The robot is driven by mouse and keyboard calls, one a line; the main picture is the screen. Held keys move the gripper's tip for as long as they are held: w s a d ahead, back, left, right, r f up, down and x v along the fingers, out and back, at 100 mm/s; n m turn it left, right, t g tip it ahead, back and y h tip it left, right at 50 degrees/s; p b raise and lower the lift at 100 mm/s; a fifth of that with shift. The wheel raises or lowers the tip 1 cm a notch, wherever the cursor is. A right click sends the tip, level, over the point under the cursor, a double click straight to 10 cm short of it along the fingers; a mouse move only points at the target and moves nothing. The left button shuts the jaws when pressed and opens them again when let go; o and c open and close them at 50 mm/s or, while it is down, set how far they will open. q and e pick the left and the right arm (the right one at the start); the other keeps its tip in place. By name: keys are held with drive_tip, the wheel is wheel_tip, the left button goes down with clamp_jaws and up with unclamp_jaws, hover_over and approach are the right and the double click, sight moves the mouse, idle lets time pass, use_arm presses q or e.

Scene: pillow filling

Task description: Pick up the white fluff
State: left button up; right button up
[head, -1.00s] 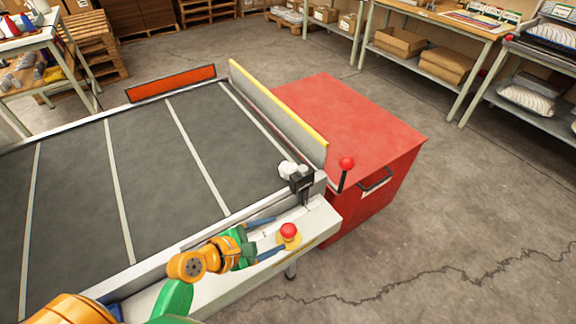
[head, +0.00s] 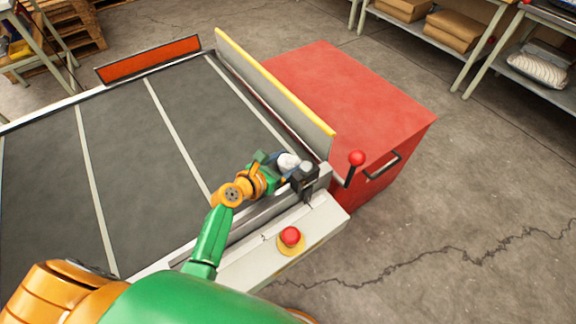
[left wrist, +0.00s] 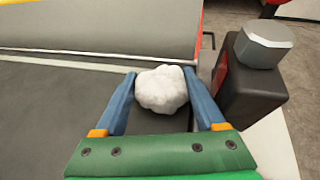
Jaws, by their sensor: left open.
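The white fluff (left wrist: 162,89) is a small lumpy ball on the dark conveyor belt, near its front right corner. In the head view the fluff (head: 288,161) shows beside a dark sensor-like block. My left gripper (left wrist: 160,82) is open, with one blue finger on each side of the fluff in the left wrist view. I cannot tell whether the fingers touch it. In the head view my left gripper (head: 280,164) reaches over the belt's edge at the fluff and partly hides it. My right gripper is not in view.
The dark block (left wrist: 250,85) with a grey top stands just right of the fluff. A yellow-topped guard wall (head: 275,90) runs along the belt's end, with a red box (head: 345,95) behind it. A red button (head: 290,236) sits on the front ledge.

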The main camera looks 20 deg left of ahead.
use_arm(q)
drive_tip(key=shift+w+d+f, duration=0.25)
drive_tip(key=shift+w+d, duration=0.1)
drive_tip(key=shift+w, duration=0.25)
drive_tip(key=shift+s+r, duration=0.1)
drive_tip(key=shift+s, duration=0.05)
drive_tip(key=shift+s+a+r, duration=0.1)
drive_tip(key=shift+s, duration=0.05)
drive_tip(key=shift+c, duration=1.3)
drive_tip(key=c, duration=0.8)
